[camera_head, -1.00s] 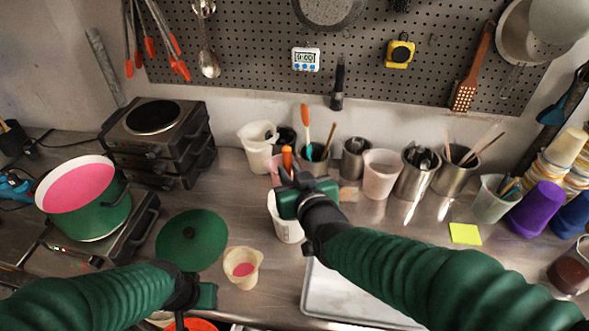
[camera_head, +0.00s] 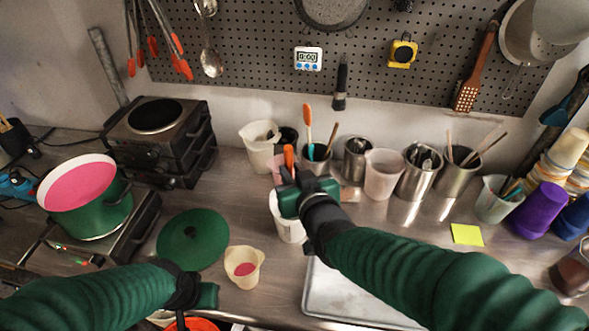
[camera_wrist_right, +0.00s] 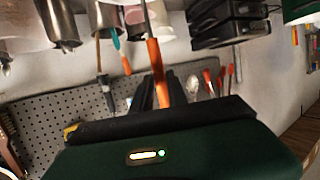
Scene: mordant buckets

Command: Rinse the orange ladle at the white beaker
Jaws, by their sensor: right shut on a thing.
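The orange ladle (camera_head: 288,155) shows as an orange handle standing up just behind my right gripper (camera_head: 290,182). In the right wrist view, its orange handle (camera_wrist_right: 158,75) lies between the fingers of my right gripper (camera_wrist_right: 163,95), which is shut on it. A thin metal shaft runs up from the handle there; I cannot make out the bowl. The white beaker (camera_head: 288,229) stands on the counter directly below my right gripper, which hides its upper part. I cannot tell whether the ladle's bowl is inside it. My left gripper (camera_head: 203,297) is low at the front; its fingers are unclear.
A green lid (camera_head: 192,240), a cream cup (camera_head: 244,268) with pink liquid and a grey tray (camera_head: 345,300) surround the beaker. A green pot (camera_head: 95,222) of pink liquid stands at left. Cups and metal canisters (camera_head: 418,178) line the back.

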